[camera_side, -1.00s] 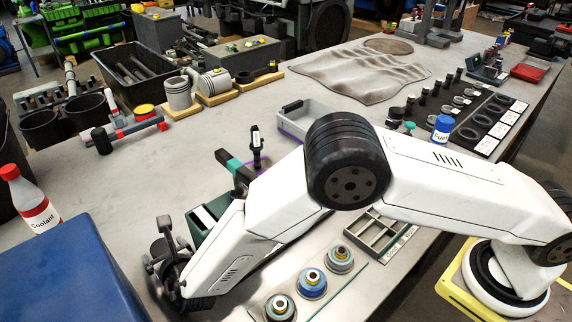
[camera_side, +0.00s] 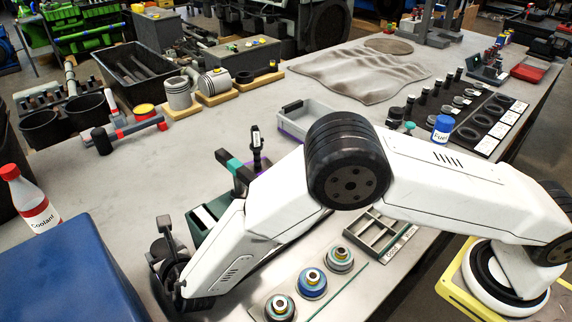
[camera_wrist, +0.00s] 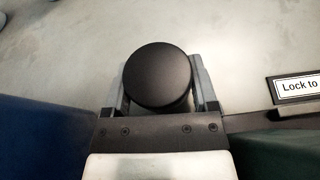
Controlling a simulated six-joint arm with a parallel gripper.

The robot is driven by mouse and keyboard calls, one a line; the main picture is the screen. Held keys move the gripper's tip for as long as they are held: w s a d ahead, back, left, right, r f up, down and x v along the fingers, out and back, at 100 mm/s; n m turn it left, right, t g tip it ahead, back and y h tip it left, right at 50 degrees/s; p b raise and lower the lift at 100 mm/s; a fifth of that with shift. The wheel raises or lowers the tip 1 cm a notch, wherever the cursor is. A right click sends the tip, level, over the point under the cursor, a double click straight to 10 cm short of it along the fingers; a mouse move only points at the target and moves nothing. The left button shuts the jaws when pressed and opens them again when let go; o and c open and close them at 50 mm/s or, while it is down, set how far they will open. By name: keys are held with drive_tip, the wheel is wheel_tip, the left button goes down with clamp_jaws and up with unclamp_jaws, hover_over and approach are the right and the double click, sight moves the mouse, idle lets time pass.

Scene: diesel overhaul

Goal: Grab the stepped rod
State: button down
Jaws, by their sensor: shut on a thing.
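In the wrist view, a black round-topped piece (camera_wrist: 157,75), which I take to be the stepped rod, sits between the two fingers of my gripper (camera_wrist: 158,92). A finger touches it on each side, and the jaws are shut on it. I see it almost end-on, so its steps and lower length are hidden. In the side view, my gripper (camera_side: 166,250) is low at the table's near edge, between the blue box and the green box. My arm partly blocks the view there, and the rod is hard to tell from the dark fingers.
The blue box (camera_side: 65,265) is close on the left. The green box (camera_side: 205,222) is close on the right. A "Lock to" label (camera_wrist: 298,87) shows at right in the wrist view. A coolant bottle (camera_side: 32,200) stands further left. The grey table (camera_side: 120,185) behind is clear.

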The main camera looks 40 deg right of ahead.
sight(162, 246)
drive_tip(key=shift+r, duration=0.25)
wheel_tip(162, 246, up, 18)
idle(0.6)
drive_tip(key=shift+f, duration=0.1)
drive_tip(key=shift+w, duration=0.1)
idle(0.4)
